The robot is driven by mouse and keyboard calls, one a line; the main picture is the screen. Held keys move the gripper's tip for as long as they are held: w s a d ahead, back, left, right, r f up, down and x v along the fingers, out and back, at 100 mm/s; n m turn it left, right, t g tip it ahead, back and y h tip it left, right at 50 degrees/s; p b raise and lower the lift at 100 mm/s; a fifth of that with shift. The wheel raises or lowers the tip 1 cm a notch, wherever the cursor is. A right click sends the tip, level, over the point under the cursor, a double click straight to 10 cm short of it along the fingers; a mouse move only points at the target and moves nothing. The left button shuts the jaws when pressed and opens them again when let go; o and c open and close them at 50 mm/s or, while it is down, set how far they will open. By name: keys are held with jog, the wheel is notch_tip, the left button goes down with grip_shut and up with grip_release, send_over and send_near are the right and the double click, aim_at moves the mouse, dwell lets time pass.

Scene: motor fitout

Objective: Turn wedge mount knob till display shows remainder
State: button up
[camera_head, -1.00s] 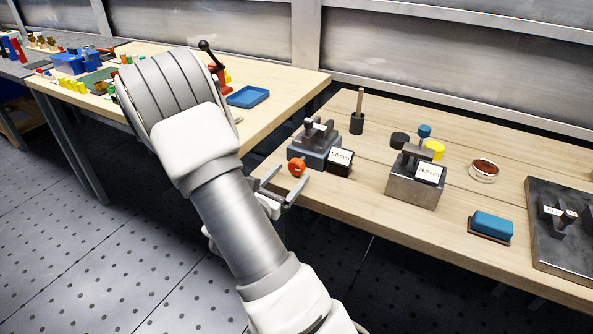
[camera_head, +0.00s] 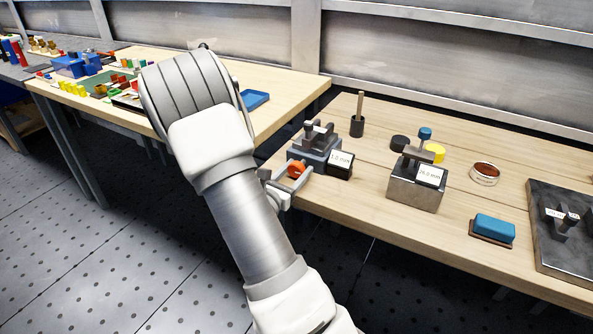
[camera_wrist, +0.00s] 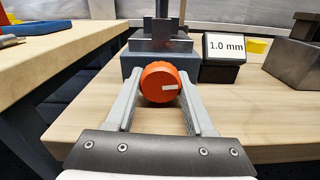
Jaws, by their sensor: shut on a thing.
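The wedge mount (camera_head: 314,150) is a grey block with a dark clamp on top, at the front left of the near wooden bench. Its orange knob (camera_head: 297,169) faces the bench's front edge. In the wrist view the knob (camera_wrist: 160,82) has a white mark pointing right. My gripper (camera_wrist: 162,78) is shut on the knob, one finger on each side. It also shows in the head view (camera_head: 290,178). The small black display (camera_wrist: 224,56) beside the mount reads 1.0 mm.
A steel block (camera_head: 413,190) with its own label, seemingly 26.0 mm, stands to the right. A black holder (camera_head: 357,125) with a wooden handle stands behind the mount.

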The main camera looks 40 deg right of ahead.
grip_shut()
jog(key=shift+f+m+b, duration=0.1)
jog(key=shift+m+b, duration=0.4)
jog(key=shift+m, duration=0.3)
jog(key=o, duration=1.1)
grip_release()
jog(key=shift+c, duration=0.2)
jog(key=shift+a, duration=0.1)
jog(key=p+v, duration=0.2)
jog(key=v, duration=1.5)
jog(key=shift+a+p, duration=0.15)
jog(key=shift+p, duration=0.25)
